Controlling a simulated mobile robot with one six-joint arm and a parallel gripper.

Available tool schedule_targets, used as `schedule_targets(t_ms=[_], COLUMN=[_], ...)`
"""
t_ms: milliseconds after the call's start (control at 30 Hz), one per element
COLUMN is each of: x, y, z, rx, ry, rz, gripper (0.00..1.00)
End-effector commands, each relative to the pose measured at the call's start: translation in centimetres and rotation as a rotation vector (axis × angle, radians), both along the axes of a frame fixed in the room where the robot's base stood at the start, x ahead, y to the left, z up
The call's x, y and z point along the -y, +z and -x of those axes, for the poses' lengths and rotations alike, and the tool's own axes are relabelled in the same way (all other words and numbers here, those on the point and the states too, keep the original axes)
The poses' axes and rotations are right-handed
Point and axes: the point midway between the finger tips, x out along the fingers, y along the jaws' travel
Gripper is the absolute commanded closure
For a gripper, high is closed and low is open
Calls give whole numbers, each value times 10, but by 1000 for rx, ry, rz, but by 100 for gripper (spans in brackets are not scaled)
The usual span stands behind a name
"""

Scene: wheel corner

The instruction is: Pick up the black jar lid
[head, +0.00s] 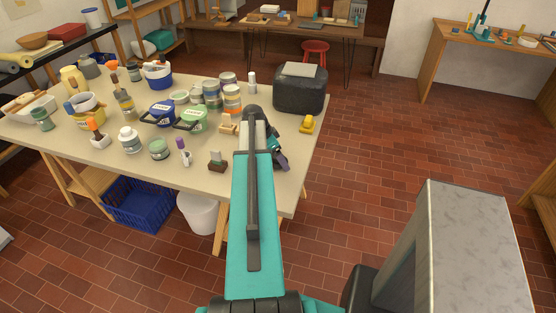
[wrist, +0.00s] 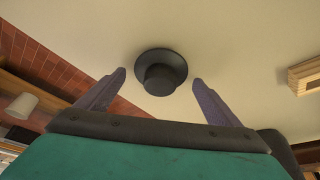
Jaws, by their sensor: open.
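The black jar lid (wrist: 161,72) lies on the pale tabletop in the wrist view. It is a round dark disc with a raised knob in the middle. My gripper (wrist: 157,84) is open, with one finger to the left of the lid and one to the right. The fingers are apart from the lid, and nothing is between them in their grip. In the head view my gripper (head: 281,155) is over the right end of the table, partly covered by my own arm. I cannot make out the lid in the head view; my arm likely hides it.
The table (head: 65,150) holds several jars, pots and bottles to the left. A dark box-like container (head: 300,92) and a yellow object (head: 307,124) stand near the right edge. A wooden block (wrist: 305,76) lies right of the lid. A brush-like block (head: 217,161) sits left of my arm.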

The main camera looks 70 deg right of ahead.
Motion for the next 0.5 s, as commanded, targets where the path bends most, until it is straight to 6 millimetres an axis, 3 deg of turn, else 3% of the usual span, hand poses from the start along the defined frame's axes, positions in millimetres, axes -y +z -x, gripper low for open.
schedule_targets(t_ms=[400, 500], x=[0, -1], y=[0, 0], z=[-1, -1], rx=[0, 0], ry=[1, 1], rz=[0, 0], gripper=[13, 28])
